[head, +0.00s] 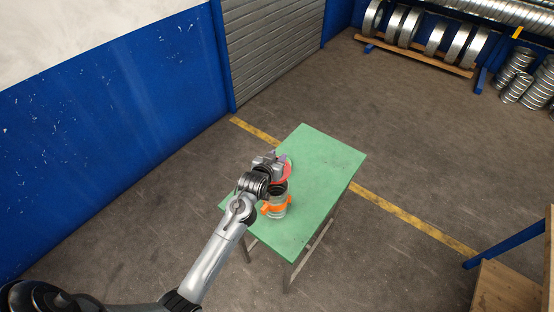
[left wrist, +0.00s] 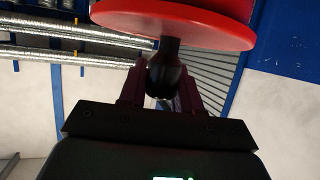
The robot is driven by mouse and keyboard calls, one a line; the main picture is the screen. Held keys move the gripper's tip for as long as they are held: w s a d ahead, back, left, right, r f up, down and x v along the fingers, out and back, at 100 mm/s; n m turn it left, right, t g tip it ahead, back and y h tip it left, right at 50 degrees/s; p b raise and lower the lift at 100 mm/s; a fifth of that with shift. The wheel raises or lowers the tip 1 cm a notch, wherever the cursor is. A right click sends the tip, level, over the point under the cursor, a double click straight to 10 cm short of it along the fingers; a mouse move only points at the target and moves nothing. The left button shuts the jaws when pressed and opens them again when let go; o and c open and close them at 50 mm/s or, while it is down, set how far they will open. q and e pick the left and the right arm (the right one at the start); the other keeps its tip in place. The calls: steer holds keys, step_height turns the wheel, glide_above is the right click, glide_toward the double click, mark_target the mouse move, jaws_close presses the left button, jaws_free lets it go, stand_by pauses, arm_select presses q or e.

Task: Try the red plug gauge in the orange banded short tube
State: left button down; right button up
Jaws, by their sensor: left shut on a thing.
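The orange banded short tube (head: 277,208) stands on the green table (head: 318,166), a silvery tube with an orange band, partly hidden behind my left arm. My left gripper (head: 279,162) is above the table close to the tube's upper end. The red plug gauge (head: 286,173) shows as a red disc at the gripper, just above the tube; I cannot tell whether it touches the tube. In the left wrist view my left gripper (left wrist: 163,88) is shut on the black handle of the red plug gauge (left wrist: 175,22), whose wide red disc fills the top. My right gripper is not in view.
The far and right parts of the table top are bare. A rack of metal rings (head: 425,38) and stacked spiral ducts (head: 520,80) stand far off at the back right. A wooden bench (head: 505,290) is at the lower right.

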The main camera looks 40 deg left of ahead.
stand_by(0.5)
arm_select(q)
steer(key=shift+r+p, duration=0.1)
steer(key=shift+p, duration=0.2)
steer(key=shift+f+b, duration=1.5)
steer(key=shift+f, duration=1.1)
steer(key=shift+f+b, duration=0.35)
steer(key=shift+f, duration=0.4)
steer(key=shift+p, duration=0.65)
steer(key=shift+f, duration=0.25)
stand_by(0.4)
